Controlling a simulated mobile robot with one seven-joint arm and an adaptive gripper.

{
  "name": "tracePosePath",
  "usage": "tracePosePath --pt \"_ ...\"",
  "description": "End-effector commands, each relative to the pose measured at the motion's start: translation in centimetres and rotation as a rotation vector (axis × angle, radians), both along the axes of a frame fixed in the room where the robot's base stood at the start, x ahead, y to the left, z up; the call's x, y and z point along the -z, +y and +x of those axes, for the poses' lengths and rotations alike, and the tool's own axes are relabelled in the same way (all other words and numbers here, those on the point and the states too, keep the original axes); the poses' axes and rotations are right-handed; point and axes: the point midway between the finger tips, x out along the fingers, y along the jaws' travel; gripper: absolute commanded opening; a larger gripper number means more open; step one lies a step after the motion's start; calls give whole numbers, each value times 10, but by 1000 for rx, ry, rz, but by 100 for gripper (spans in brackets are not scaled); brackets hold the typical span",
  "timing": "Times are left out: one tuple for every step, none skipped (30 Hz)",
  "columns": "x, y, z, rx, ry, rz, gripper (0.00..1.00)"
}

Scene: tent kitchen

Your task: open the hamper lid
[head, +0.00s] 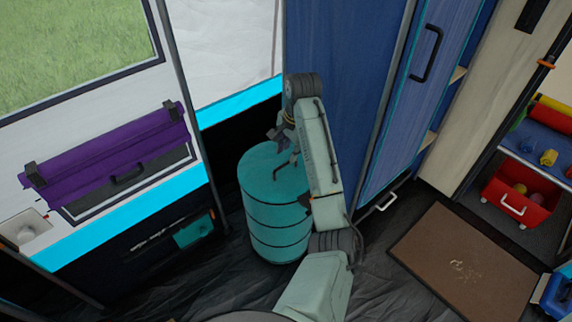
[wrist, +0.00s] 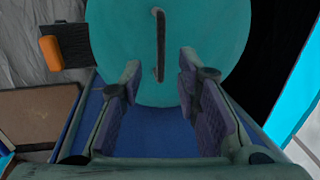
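The hamper (head: 275,228) is a teal ribbed drum standing on the dark floor in the middle of the head view. Its round teal lid (head: 262,160) lies on top and looks shut. A thin dark bar handle (head: 284,172) is on the lid, partly behind my arm. In the wrist view the lid (wrist: 205,25) fills the upper middle, with the handle (wrist: 160,45) upright between the lines of my fingers. My gripper (head: 275,136) is above the lid. In the wrist view my gripper (wrist: 159,68) is open and empty, its fingertips apart from the handle.
Tall blue cabinet doors (head: 335,60) stand right behind the hamper. A purple roll (head: 110,152) and a dark drawer front are on the left wall. A brown mat (head: 465,270) lies on the floor at right, near a red bin (head: 515,195).

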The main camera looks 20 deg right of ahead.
Motion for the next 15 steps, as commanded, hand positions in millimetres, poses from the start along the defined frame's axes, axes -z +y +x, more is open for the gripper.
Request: tracePosePath --pt "10 1 2 1 1 0 30" --pt "15 0 2 1 2 -1 30" --pt "22 1 4 1 1 0 30" --pt "26 1 4 1 2 -1 30" --pt "31 2 5 1 1 0 30" --pt "36 2 7 0 1 0 30" --pt "39 3 7 0 1 -1 30" --pt "42 3 8 0 -1 -1 30" --pt "45 3 9 0 -1 -1 30" --pt "47 3 9 0 -1 -1 30" --pt "49 3 9 0 -1 -1 30" --pt "50 3 10 -1 -2 -2 30" --pt "51 3 10 -1 -3 -1 30" --pt "52 3 10 -1 -3 -1 30" --pt "52 4 10 -1 -3 -1 30"
